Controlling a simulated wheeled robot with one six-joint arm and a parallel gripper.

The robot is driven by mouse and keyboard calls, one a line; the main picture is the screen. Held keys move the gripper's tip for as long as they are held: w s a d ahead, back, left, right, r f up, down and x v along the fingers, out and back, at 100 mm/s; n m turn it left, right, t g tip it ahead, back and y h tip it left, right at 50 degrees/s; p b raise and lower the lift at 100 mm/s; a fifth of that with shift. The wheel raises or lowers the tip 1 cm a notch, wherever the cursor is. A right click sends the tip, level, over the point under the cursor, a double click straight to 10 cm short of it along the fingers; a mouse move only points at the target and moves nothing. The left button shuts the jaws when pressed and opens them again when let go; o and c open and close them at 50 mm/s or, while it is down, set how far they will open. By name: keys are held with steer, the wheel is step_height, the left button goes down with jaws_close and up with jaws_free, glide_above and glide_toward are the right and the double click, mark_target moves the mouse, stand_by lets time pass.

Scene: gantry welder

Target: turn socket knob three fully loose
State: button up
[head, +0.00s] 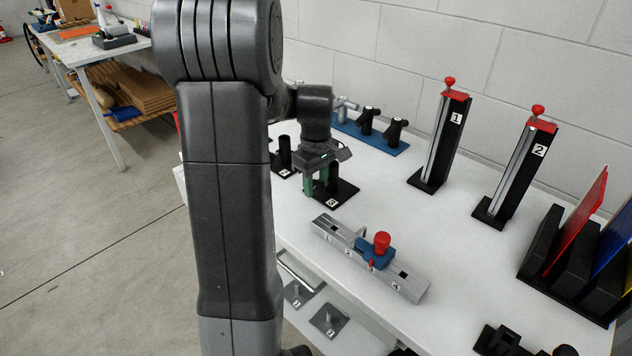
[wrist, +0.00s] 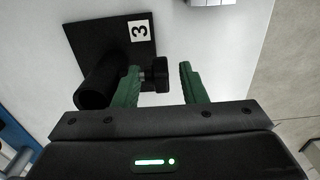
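Socket three is a black upright tube (wrist: 97,84) on a square black plate (wrist: 108,38) with a white label "3" in the wrist view. In the head view its plate (head: 345,192) is on the white table. The black socket knob (wrist: 157,74) sticks out from the tube's side on a short metal screw. My gripper (wrist: 161,72) has two green fingers, spread apart on either side of the knob. The left finger is close to the screw and knob; I cannot tell whether it touches. A gap shows between the knob and the right finger. In the head view my gripper (head: 316,182) is low beside the tube.
Another black socket (head: 284,158) stands just left of my gripper. A blue base (head: 385,143) with several fittings is behind. A grey rail with a blue slide and red knob (head: 382,243) lies in front. Upright stands 1 (head: 440,140) and 2 (head: 517,170) are at right.

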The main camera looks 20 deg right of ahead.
jaws_close()
steer(key=shift+r+p, duration=0.1)
steer(key=shift+p, duration=0.3)
steer(key=shift+w+r+g+p, duration=0.1)
steer(key=shift+g+p, duration=0.2)
steer(key=shift+g, duration=0.1)
steer(key=shift+w+a+g+h+p, duration=0.15)
steer(key=shift+g+h+p, duration=0.35)
steer(key=shift+g+p, duration=0.6)
steer(key=shift+w+f+g+h+p, duration=0.15)
steer(key=shift+g+h+p, duration=0.2)
steer(key=shift+g+p, duration=0.45)
steer(key=shift+w+f+g+h+p, duration=0.1)
steer(key=shift+g+h+p, duration=0.25)
steer(key=shift+g+p, duration=0.4)
jaws_free()
